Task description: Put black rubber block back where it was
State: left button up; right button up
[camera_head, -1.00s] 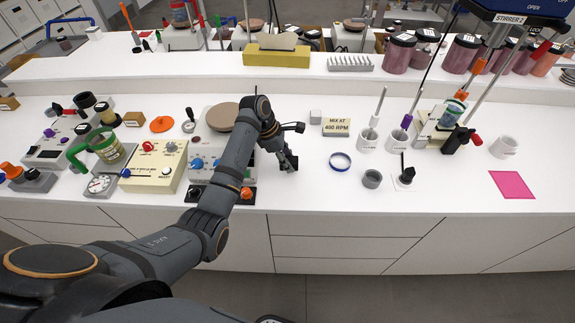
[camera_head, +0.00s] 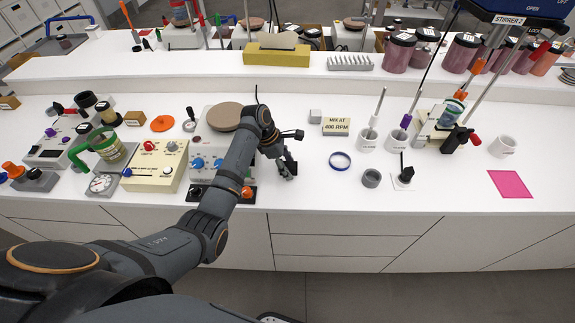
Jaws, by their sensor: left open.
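My left arm reaches in from the left over the white bench. My left gripper (camera_head: 287,170) points down at the bench top, right of the beige instruments, with its jaws open. The fingers are dark and small here, and I cannot make out the black rubber block apart from them. A small dark item on a white base (camera_head: 403,175) stands to the right, but I cannot tell that it is the block. My right gripper is not in view.
A pink square (camera_head: 510,184) lies far right. The bench front near the gripper is clear.

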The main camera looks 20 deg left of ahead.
pick_arm(q)
jog(key=b+v, duration=0.1)
jog(key=v, duration=1.1)
jog(key=shift+b, duration=0.4)
jog(key=shift+r, duration=0.1)
